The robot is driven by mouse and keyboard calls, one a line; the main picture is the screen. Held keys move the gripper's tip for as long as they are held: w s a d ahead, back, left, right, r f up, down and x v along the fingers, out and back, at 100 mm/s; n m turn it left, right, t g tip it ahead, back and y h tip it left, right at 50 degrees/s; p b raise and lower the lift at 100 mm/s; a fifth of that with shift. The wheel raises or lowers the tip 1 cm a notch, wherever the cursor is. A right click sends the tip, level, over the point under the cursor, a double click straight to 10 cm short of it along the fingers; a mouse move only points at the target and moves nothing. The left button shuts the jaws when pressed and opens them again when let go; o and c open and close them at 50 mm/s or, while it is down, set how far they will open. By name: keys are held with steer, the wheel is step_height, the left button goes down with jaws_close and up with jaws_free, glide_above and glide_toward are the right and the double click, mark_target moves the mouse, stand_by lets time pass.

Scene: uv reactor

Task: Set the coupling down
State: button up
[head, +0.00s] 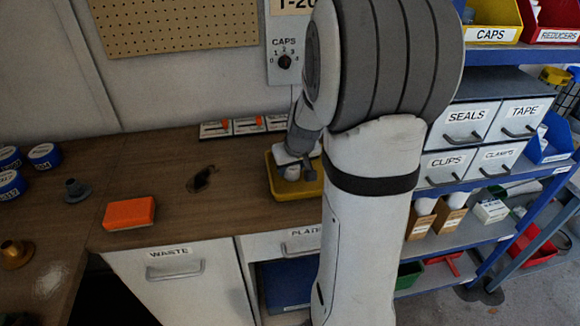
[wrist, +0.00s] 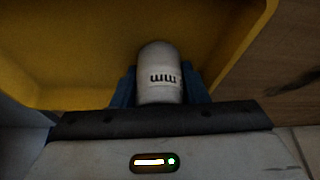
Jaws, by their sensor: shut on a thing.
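My gripper (wrist: 160,95) is shut on a pale, rounded coupling (wrist: 158,72) with dark markings, held between blue fingers. In the head view the coupling (head: 292,173) shows small and pale under my gripper (head: 303,168), within the outline of the yellow tray (head: 285,191). The tray's yellow floor and wall (wrist: 70,60) fill much of the wrist view behind the coupling. I cannot tell whether the coupling touches the tray floor. My arm hides the right part of the tray in the head view.
An orange block (head: 130,213), a grey flanged fitting (head: 76,190) and a brass fitting (head: 15,254) are on the wooden bench (head: 150,170). Several blue-banded containers (head: 44,156) stand at the left. A shelf with labelled drawers (head: 466,122) is at the right.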

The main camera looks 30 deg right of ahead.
steer(key=shift+f, duration=0.1)
steer(key=o, duration=0.5)
steer(key=shift+f, duration=0.1)
steer(key=o, duration=0.5)
steer(key=shift+c, duration=0.2)
